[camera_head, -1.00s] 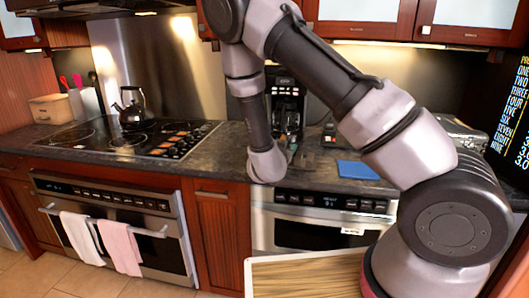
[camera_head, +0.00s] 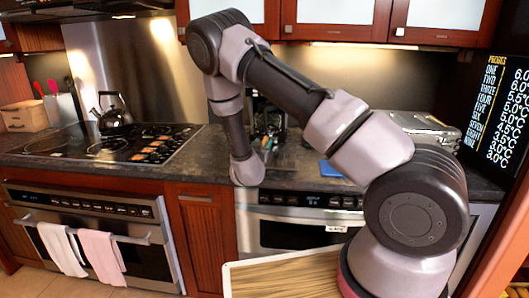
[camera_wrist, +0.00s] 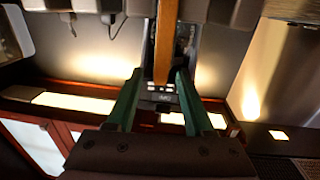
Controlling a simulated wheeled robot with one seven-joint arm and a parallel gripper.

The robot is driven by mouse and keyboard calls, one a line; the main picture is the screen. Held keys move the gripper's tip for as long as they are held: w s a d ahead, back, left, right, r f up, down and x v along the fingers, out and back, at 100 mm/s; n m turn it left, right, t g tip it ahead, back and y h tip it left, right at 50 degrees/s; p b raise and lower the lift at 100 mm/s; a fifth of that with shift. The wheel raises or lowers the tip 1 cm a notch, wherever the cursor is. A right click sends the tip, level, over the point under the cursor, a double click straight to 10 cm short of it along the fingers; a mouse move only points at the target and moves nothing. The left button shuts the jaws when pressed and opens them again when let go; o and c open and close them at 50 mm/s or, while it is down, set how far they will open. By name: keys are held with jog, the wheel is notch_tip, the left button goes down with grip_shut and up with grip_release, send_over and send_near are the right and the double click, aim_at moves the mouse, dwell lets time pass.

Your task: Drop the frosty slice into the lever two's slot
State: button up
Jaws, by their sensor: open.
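My gripper (camera_wrist: 160,78) is open in the wrist view, with its two green fingers spread apart. A long brown-orange strip (camera_wrist: 165,45) stands between and beyond the fingertips, with gaps at both sides. I cannot tell whether it is a slice seen edge-on. In the head view my gripper (camera_head: 268,144) is small, beside the coffee maker. A metal appliance (camera_head: 425,128), perhaps the toaster, stands on the right of the counter, partly behind my arm. Its slots and levers cannot be made out.
A black coffee maker (camera_head: 266,112) stands at the back of the counter. A blue flat object (camera_head: 335,173) lies near my forearm. A kettle (camera_head: 111,112) sits on the cooktop (camera_head: 105,145) at left. A wooden board with a pale rim (camera_head: 285,277) is in the foreground. Cabinets hang above.

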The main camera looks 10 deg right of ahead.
jog(key=shift+x, duration=0.75)
grip_shut()
jog(key=shift+r, duration=0.15)
